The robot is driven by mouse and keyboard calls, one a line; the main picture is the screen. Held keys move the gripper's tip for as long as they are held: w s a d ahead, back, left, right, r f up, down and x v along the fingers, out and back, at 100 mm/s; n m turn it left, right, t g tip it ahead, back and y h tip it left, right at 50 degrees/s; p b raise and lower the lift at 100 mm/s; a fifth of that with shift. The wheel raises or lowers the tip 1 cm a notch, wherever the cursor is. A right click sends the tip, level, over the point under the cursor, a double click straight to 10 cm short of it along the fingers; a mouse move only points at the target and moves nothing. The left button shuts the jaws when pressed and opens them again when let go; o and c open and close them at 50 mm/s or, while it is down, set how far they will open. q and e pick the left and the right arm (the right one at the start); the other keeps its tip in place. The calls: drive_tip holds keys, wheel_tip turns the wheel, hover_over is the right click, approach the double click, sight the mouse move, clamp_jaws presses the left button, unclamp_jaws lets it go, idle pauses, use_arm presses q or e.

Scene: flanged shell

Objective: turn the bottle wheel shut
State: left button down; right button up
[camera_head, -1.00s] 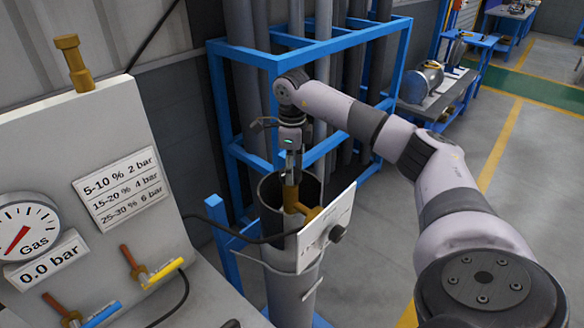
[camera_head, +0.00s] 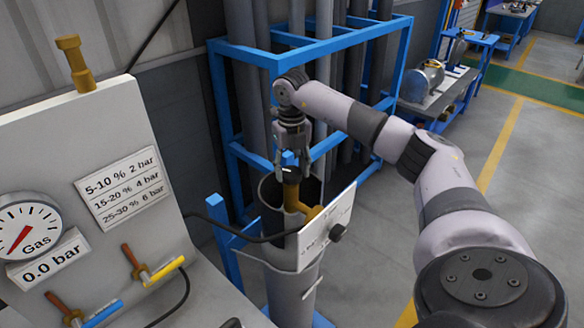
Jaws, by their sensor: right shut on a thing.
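The gas bottle (camera_head: 292,290) is a grey cylinder standing upright at the centre, with a brass valve (camera_head: 312,212) at its open top. My right gripper (camera_head: 290,173) points down from above and is shut on the wheel. My left gripper is not in view.
A white panel (camera_head: 327,230) with a black knob hangs at the bottle's front right. The gauge panel (camera_head: 105,140) at the left reads 0.0 bar and has yellow and blue lever valves. A blue rack (camera_head: 310,52) of grey pipes stands behind.

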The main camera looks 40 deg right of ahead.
sight(291, 173)
drive_tip(key=shift+w+r+m, duration=0.1)
drive_tip(key=shift+m, duration=2.1)
drive_tip(key=o, duration=1.2)
drive_tip(key=shift+c, duration=0.2)
wheel_tip(291, 173, up, 12)
